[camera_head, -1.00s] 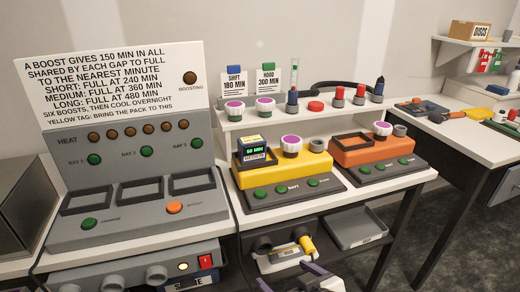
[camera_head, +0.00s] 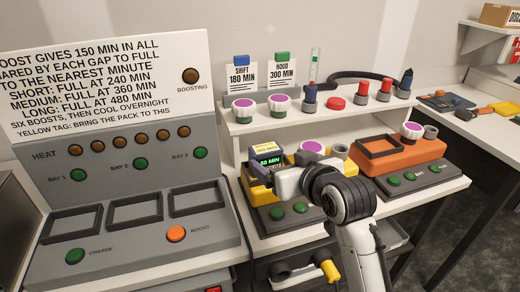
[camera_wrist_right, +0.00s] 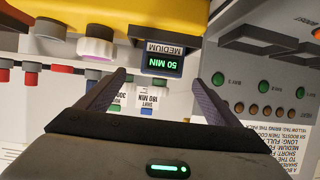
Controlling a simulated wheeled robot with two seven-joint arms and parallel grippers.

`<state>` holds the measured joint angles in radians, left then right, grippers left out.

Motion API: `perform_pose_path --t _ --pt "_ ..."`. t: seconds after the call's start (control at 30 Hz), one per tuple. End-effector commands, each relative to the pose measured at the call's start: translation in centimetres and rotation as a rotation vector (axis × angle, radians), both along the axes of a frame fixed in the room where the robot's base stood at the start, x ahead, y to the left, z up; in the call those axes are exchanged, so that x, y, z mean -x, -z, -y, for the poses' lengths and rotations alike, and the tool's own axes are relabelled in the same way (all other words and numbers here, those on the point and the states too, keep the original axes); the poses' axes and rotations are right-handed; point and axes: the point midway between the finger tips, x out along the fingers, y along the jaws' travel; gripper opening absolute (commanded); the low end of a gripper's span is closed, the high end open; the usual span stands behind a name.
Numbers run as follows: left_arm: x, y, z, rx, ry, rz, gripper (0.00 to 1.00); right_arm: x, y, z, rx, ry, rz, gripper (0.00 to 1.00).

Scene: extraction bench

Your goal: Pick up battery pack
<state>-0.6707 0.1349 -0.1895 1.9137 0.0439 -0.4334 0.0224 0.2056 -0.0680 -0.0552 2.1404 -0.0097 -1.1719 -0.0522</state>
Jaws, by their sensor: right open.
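In the right wrist view the battery pack (camera_wrist_right: 162,62) reads 50 MIN and MEDIUM. My right gripper (camera_head: 268,175) is close in front of the pack and hides part of it and of the yellow unit. In the wrist view the right gripper (camera_wrist_right: 160,78) is open, with the pack beyond and between its two fingers. My left gripper is not in view.
A grey charging panel (camera_head: 130,242) with three empty bays stands at the left. An orange unit (camera_head: 412,164) with an empty bay stands right of the yellow one. A raised white shelf (camera_head: 290,124) behind holds purple-topped knobs, red and blue pieces and two signs.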

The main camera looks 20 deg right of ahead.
Motion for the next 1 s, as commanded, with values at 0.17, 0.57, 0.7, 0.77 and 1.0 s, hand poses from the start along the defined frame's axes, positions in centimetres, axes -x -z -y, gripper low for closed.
perform_pose_path --t 0.17,0.57,0.7,0.77,1.0 --pt "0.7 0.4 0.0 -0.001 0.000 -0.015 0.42 -2.5 1.1 -0.2 -0.001 -0.001 -0.002 0.86" --pt "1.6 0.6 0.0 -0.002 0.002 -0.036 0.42 -6.1 2.6 -0.7 0.000 0.000 -0.003 0.86" --pt "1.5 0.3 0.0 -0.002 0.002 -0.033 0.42 -7.9 3.4 -1.0 0.000 0.000 -0.001 0.86" --pt "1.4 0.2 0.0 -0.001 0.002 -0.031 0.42 -8.4 3.6 -1.0 0.000 0.000 -0.001 0.86" --pt "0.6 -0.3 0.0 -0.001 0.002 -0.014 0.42 -9.0 3.9 -1.1 0.000 0.000 0.000 0.86"
